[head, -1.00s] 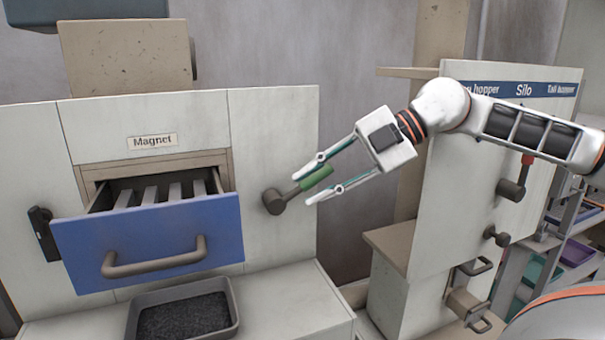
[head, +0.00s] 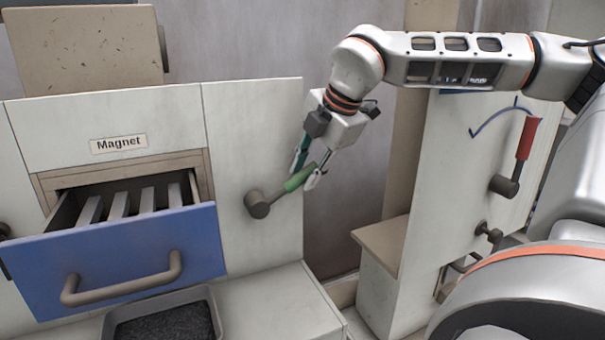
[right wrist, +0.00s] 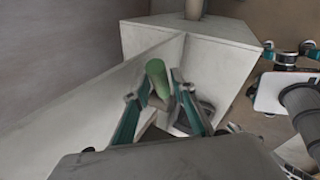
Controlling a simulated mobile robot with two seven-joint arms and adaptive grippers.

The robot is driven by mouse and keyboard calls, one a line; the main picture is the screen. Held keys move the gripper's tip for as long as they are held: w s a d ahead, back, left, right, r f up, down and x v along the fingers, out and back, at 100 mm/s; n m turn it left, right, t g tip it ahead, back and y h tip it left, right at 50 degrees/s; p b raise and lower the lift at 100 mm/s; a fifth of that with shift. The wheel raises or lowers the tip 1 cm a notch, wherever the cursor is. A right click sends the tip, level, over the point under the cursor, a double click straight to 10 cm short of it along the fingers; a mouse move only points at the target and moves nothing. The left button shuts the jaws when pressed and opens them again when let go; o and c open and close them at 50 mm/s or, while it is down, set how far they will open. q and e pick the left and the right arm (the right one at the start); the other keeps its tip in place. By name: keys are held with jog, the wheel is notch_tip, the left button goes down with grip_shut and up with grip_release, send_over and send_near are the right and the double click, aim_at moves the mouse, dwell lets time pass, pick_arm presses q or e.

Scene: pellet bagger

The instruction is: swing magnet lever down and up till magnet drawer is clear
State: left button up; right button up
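The magnet drawer (head: 198,239), with a blue front and a grey handle, stands open below the "Magnet" label. Several pale grey bars (head: 147,200) show inside it. The magnet lever has a dark round hub (head: 258,204) on the panel right of the drawer and a green grip (head: 297,181) tilted up to the right. My right gripper (head: 304,177) reaches down to the lever, its fingers on either side of the green grip and close against it. In the right wrist view the green grip (right wrist: 158,80) sits between the fingertips. My left gripper is out of view.
A grey tray of dark pellets (head: 170,325) stands below the drawer. On the right, another panel carries a red-handled lever (head: 527,138) and a small knob (head: 487,231). A beige ledge (head: 383,243) juts out between the two panels.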

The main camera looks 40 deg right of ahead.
jog(key=shift+x, duration=0.85)
jog(key=shift+c, duration=0.4)
grip_shut()
